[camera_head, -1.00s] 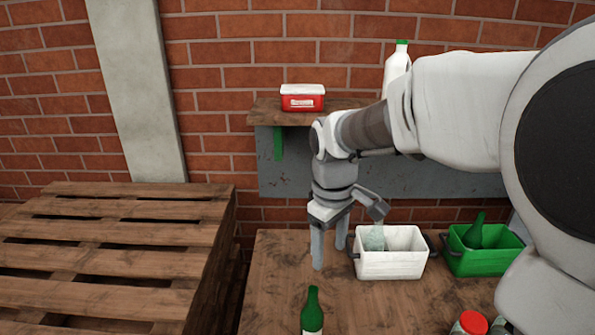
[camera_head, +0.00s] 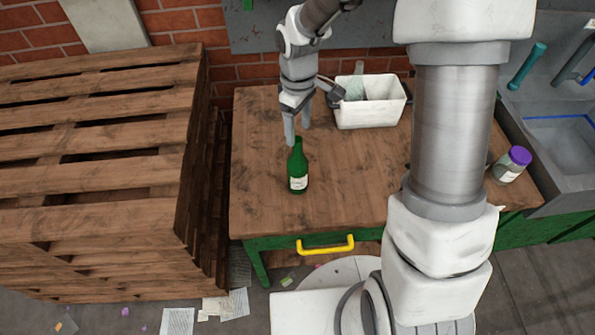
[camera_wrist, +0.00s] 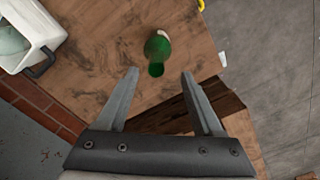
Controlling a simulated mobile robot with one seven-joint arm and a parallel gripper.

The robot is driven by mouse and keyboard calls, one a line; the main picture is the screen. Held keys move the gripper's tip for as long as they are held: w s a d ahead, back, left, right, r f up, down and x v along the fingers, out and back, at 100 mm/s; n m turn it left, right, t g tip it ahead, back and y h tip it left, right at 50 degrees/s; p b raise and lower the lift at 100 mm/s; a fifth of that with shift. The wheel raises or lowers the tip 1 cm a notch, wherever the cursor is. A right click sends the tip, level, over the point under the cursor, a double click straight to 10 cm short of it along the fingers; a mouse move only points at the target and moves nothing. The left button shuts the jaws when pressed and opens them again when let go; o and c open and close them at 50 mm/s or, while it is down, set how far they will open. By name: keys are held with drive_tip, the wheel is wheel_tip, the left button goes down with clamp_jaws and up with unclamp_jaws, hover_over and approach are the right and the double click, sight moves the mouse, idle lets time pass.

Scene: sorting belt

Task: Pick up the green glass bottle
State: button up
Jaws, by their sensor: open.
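The green glass bottle (camera_head: 297,168) stands upright on the wooden table, with a pale label low on its side. My gripper (camera_head: 297,138) is open and empty, pointing down just behind the bottle's neck in the head view. In the wrist view the bottle (camera_wrist: 157,48) is seen from above, beyond the fingertips and roughly midway between them. The gripper (camera_wrist: 159,75) has its two fingers wide apart, and nothing is between them. I cannot tell the exact height gap between fingertips and bottle.
A white bin (camera_head: 372,117) with a clear glass item stands behind and right of the bottle; it also shows in the wrist view (camera_wrist: 48,32). A purple-lidded jar (camera_head: 511,165) is at the right. Wooden pallets (camera_head: 95,150) are stacked left. The table (camera_head: 260,205) around the bottle is clear.

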sight(298, 139)
drive_tip(key=shift+w+f+p, duration=0.2)
drive_tip(key=shift+f+p, duration=0.05)
drive_tip(key=shift+f, duration=1.2)
drive_tip(key=shift+w+f+p, duration=0.15)
drive_tip(key=shift+f+p, duration=0.05)
drive_tip(key=shift+f, duration=1.2)
clamp_jaws()
